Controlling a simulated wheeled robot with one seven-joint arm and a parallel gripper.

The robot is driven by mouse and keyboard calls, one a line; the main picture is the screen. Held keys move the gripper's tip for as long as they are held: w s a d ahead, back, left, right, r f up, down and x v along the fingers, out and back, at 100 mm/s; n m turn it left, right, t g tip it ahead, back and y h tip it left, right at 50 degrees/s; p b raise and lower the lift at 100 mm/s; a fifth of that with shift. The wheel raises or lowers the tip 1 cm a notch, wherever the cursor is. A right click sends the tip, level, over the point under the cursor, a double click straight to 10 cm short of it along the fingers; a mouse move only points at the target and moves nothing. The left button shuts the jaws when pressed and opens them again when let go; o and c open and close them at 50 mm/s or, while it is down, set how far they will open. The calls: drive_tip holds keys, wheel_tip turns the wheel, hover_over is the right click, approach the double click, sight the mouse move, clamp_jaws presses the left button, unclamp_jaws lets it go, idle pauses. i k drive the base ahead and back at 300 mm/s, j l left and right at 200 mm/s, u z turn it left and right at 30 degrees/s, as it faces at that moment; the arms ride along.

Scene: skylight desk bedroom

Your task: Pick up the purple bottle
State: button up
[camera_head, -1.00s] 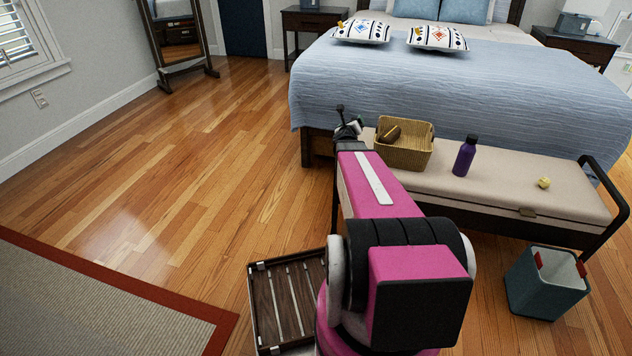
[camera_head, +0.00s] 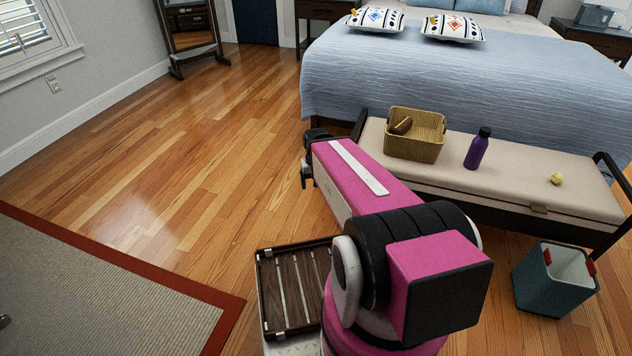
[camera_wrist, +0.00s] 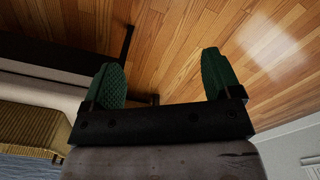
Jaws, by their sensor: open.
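The purple bottle (camera_head: 476,151) with a dark cap stands upright on the beige bench (camera_head: 512,184), right of the wicker basket. My gripper (camera_wrist: 160,90) shows in the wrist view with its two green fingers spread wide and nothing between them. In the head view my gripper (camera_head: 306,172) is mostly hidden at the far end of my pink arm, left of the bench and well away from the bottle. The wrist view does not show the bottle; it shows wood floor and the bench's edge (camera_wrist: 45,88).
A wicker basket (camera_head: 428,143) holding a dark brown item (camera_head: 401,125) stands left of the bottle. A small yellow object (camera_head: 556,179) lies to its right. A teal bin (camera_head: 540,296) stands before the bench, and the bed (camera_head: 430,75) behind it. Floor to the left is open.

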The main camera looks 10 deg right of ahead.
sight(479, 144)
drive_tip(key=z, duration=1.75)
